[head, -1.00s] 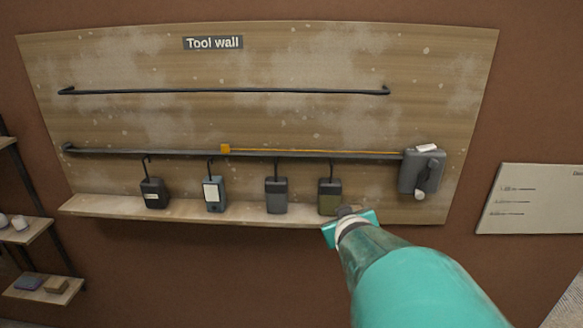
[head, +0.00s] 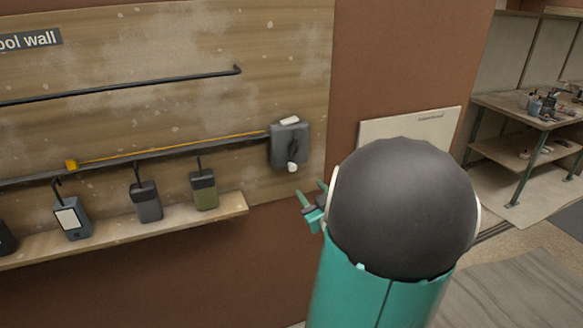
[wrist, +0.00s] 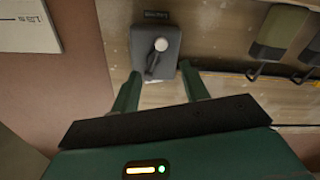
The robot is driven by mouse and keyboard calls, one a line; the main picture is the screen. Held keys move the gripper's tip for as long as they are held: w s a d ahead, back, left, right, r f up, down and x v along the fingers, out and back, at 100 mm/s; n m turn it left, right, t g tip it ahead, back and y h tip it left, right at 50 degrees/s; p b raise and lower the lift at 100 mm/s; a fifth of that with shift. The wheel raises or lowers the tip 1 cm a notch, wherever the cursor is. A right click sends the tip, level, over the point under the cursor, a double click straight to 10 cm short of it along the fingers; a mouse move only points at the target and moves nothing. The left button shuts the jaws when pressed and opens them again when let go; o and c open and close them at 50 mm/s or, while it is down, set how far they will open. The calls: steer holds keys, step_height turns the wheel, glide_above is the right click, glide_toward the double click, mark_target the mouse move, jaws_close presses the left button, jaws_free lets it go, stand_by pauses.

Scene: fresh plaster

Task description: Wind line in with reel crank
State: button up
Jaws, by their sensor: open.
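The grey reel box (head: 289,148) is fixed at the right end of the lower rail on the tool wall. Its dark crank arm (head: 293,148) hangs down to a white knob (head: 292,167). An orange line (head: 170,149) runs from the box along the rail to a yellow block (head: 71,165). My gripper (head: 311,205) is open and empty, below and right of the reel. In the wrist view the reel box (wrist: 155,62) with its white knob (wrist: 161,44) lies beyond the spread fingers (wrist: 160,85), apart from them.
Several small devices, including a green one (head: 204,190), hang from the lower rail above a wooden ledge (head: 232,208). A pale sign board (head: 400,126) is right of the tool wall. A cluttered workbench (head: 535,110) stands at far right.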

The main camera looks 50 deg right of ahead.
mark_target(293, 168)
steer(key=x, duration=1.3)
steer(key=shift+w+a, duration=0.1)
steer(key=shift+r, duration=0.1)
steer(key=c, duration=1)
